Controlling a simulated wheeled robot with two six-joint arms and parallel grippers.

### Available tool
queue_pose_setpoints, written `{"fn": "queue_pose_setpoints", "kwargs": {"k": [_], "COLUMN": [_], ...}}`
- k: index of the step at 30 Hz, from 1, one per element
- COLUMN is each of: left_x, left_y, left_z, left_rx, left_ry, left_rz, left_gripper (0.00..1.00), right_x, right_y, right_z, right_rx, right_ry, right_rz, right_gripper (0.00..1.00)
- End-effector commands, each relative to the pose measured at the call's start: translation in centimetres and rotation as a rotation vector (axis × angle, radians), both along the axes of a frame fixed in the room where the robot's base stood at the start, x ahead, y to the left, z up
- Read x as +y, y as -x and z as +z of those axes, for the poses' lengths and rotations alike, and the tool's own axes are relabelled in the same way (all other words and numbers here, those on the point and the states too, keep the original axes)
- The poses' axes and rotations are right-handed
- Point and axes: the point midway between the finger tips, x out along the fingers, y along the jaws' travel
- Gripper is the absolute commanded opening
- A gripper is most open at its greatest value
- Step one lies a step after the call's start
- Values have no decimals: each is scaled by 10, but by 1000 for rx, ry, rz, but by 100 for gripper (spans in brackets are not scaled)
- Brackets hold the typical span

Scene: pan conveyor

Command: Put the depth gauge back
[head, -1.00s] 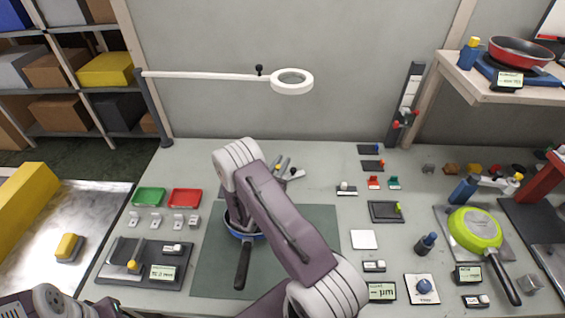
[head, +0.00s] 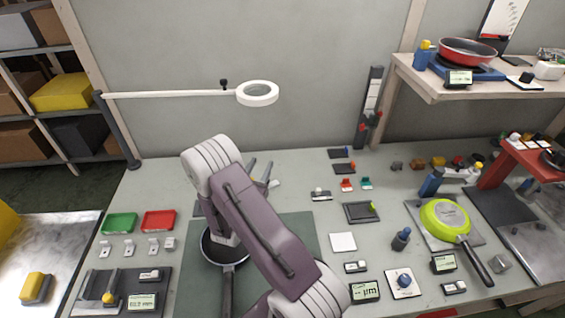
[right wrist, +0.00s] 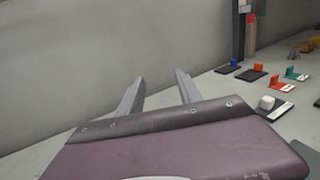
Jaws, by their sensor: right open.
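I cannot tell for certain which item is the depth gauge. A gauge-like tool with a yellow knob (head: 107,297) lies on a dark tray (head: 76,312) at the front left, beside a small display (head: 143,302). A dark pan (head: 226,252) sits on the green mat (head: 190,285), partly hidden by my right arm. My right gripper (head: 258,172) is open over the back of the bench, behind the pan. Its two grey fingers also show in the right wrist view (right wrist: 158,88), apart, with nothing visible between them. My left gripper is out of view.
A lamp-like magnifier (head: 258,93) reaches over the bench. Green (head: 119,223) and red (head: 158,221) trays stand at left. A lime pan (head: 445,218), a white square (head: 343,242) and several small tools crowd the right. A red pan (head: 468,51) stands on the shelf.

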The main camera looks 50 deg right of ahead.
Motion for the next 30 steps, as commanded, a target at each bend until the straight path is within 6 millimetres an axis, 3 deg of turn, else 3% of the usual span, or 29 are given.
{"fn": "queue_pose_setpoints", "kwargs": {"k": [8,9,10,15,30], "left_x": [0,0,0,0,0], "left_y": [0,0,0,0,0], "left_z": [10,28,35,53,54], "left_rx": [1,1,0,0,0], "left_ry": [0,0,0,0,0], "left_rz": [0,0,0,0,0], "left_gripper": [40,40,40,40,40], "right_x": [-23,-24,-25,-27,-28], "right_y": [67,69,71,81,84], "right_z": [49,57,59,60,57], "right_rx": [-4,0,1,-4,-8], "right_ry": [1,1,3,3,2], "right_rz": [-5,-5,-5,-3,-1], "right_gripper": [42,42,42,42,42]}}
